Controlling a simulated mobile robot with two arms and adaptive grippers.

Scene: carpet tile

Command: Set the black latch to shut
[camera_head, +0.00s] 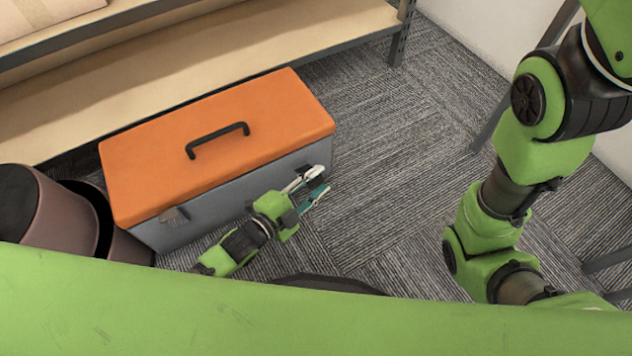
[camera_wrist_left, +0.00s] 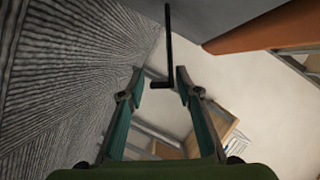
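The toolbox (camera_head: 205,210) has a grey body and an orange lid (camera_head: 150,170) with a black handle; the lid lies down on the body. The black latch (camera_head: 309,172) is small and partly hidden by my left gripper at the right of the box's front. In the left wrist view the latch (camera_wrist_left: 168,45) is a thin dark bar with a short hooked end, standing out between the fingertips, nearer the right finger. My left gripper (camera_head: 313,183) is open around that end; I cannot tell whether it touches. It also shows in the left wrist view (camera_wrist_left: 158,78). My right gripper is out of view.
A second latch (camera_head: 174,216) sits at the left of the box's front. Dark brown bins (camera_head: 65,215) stand left of the box. A wooden shelf (camera_head: 230,50) runs behind it. Carpet (camera_head: 400,150) to the right is clear.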

